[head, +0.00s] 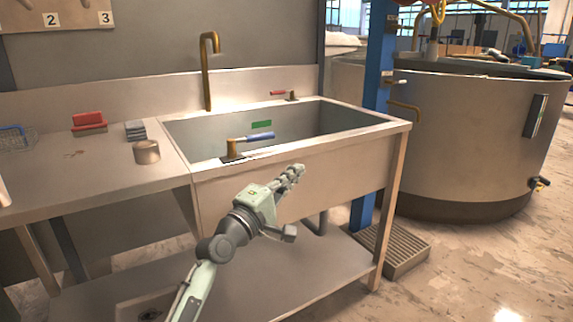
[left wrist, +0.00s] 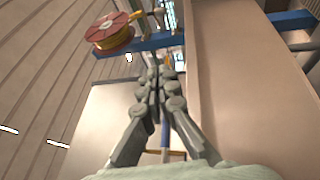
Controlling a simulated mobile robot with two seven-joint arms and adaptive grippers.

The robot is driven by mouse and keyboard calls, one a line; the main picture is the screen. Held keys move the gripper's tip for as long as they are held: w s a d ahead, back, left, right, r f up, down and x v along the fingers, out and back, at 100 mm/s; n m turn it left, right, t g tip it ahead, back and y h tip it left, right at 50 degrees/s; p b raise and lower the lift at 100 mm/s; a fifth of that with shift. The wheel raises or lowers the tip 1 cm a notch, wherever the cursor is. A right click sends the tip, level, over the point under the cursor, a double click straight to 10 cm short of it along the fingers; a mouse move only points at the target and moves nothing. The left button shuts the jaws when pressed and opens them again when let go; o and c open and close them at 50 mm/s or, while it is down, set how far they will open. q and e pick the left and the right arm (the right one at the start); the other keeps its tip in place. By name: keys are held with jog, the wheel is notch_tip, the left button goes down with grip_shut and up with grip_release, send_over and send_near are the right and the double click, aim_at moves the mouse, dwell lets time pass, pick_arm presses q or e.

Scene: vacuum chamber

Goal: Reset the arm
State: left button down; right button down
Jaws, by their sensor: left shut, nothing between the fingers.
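My left arm reaches in from the bottom of the head view. Its gripper (head: 291,176) is in front of the sink's front wall, a little below the rim, with the fingers pointing up and to the right. The fingers are together and hold nothing. In the left wrist view the gripper (left wrist: 156,80) also shows its fingers closed, with no object between them. My right gripper is not in either view.
The metal sink (head: 300,170) stands directly behind my left gripper. A blue-handled tap (head: 252,138) sits on its front left rim. A lower shelf (head: 290,270) lies below. A large round tank (head: 465,140) and blue post (head: 378,70) stand right. A yellow-red reel (left wrist: 110,32) hangs above.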

pick_arm(q)
jog(key=shift+s, duration=0.1)
jog(key=s+a+f+m+g+y, duration=0.2)
jog(key=s+f, duration=0.2)
jog(key=f, duration=0.6)
jog(key=s+a+f+m+g+y, duration=0.1)
jog(key=s+a+f+m+g, duration=0.25)
jog(key=f, duration=0.65)
jog(key=s+a+f+m+g+y, duration=0.15)
jog(key=s+f, duration=0.25)
jog(key=f, duration=0.6)
jog(key=s+a+f+m+g+y, duration=0.2)
jog(key=s+a+f, duration=0.3)
jog(key=s, duration=0.3)
jog(key=s+a+f+m+g+y, duration=0.2)
jog(key=s+a+f+g, duration=0.1)
jog(key=s+a+f, duration=0.2)
jog(key=s+a+f+m+g+y, duration=0.2)
jog(key=s+a+f, duration=0.3)
jog(key=s, duration=0.8)
notch_tip(320, 180, down, 4)
jog(key=shift+a+r+m+y, duration=0.1)
jog(key=shift+a+m+y, duration=0.2)
jog(key=shift+y, duration=0.05)
